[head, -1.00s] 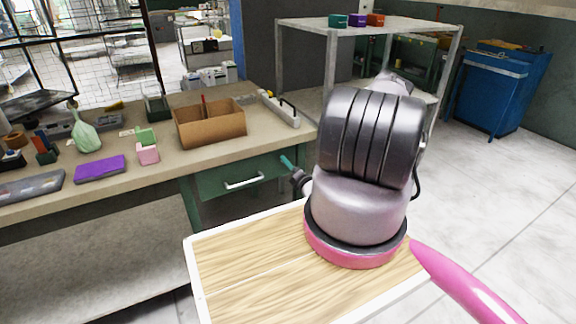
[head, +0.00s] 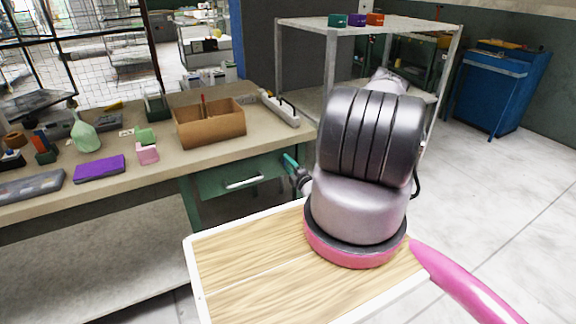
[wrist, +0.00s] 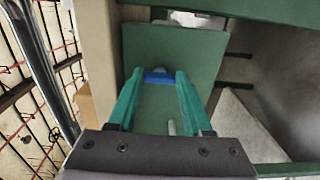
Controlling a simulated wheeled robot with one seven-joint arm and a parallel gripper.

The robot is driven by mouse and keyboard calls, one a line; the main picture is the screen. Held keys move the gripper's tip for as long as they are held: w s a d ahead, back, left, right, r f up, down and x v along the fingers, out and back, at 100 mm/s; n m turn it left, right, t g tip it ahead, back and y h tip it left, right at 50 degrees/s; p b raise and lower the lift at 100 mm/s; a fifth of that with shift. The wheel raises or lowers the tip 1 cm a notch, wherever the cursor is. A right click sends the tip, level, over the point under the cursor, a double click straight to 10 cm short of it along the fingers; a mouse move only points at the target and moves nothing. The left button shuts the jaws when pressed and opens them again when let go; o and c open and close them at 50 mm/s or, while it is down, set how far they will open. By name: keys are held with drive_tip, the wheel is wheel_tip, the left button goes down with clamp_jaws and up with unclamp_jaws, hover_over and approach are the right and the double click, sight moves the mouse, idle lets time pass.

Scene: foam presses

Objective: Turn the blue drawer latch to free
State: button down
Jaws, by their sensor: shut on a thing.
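The blue latch (wrist: 158,78) shows in the wrist view as a small blue piece against the green drawer front (wrist: 160,112). My gripper (wrist: 159,73) has teal fingers, one on each side of the latch, and is shut on it. In the head view my gripper (head: 290,162) is at the right end of the green drawer (head: 215,186), right of its white handle (head: 243,181). The latch is hidden there behind the fingers. The drawer looks closed in the head view.
The workbench (head: 130,172) above the drawer holds a cardboard box (head: 210,125), a purple block (head: 99,168) and other small items. A metal shelf (head: 300,24) stands behind my arm. Open floor lies to the right.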

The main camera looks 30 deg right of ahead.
idle(0.3)
drive_tip(key=shift+c, duration=1.6)
unclamp_jaws()
drive_tip(key=s, duration=1.1)
drive_tip(key=shift+d, duration=0.25)
drive_tip(key=shift+w, duration=0.15)
